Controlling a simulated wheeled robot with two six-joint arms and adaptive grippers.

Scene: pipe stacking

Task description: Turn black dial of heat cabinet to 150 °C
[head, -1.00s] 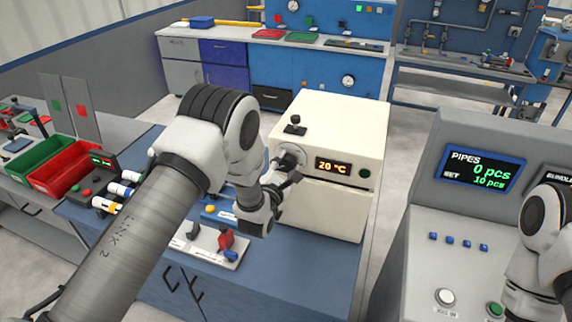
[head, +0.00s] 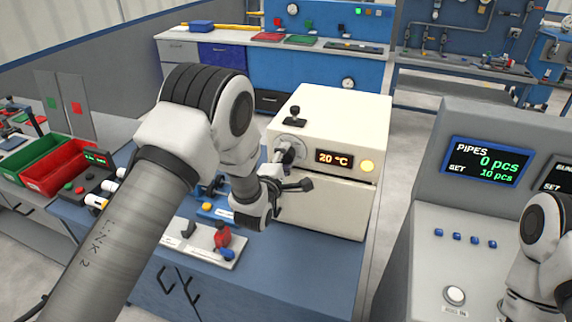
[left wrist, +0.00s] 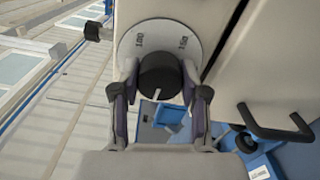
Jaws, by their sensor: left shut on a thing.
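The heat cabinet (head: 330,115) is a white box on the blue bench. Its display (head: 334,159) reads 20 °C, and a round lamp (head: 367,166) beside it glows yellow. In the left wrist view the black dial (left wrist: 158,72) sits on a pale round scale (left wrist: 160,35) marked 100 at upper left and 150 at upper right. The dial's white mark points toward the bottom of the picture. My left gripper (left wrist: 159,85) is shut on the dial, one finger on each side. My right gripper is out of view.
A black door handle (left wrist: 275,122) projects below the dial's panel. A small black lever (head: 294,114) stands on the cabinet top. A switch panel (head: 205,243) lies on the bench in front. A grey console (head: 480,220) stands to the right.

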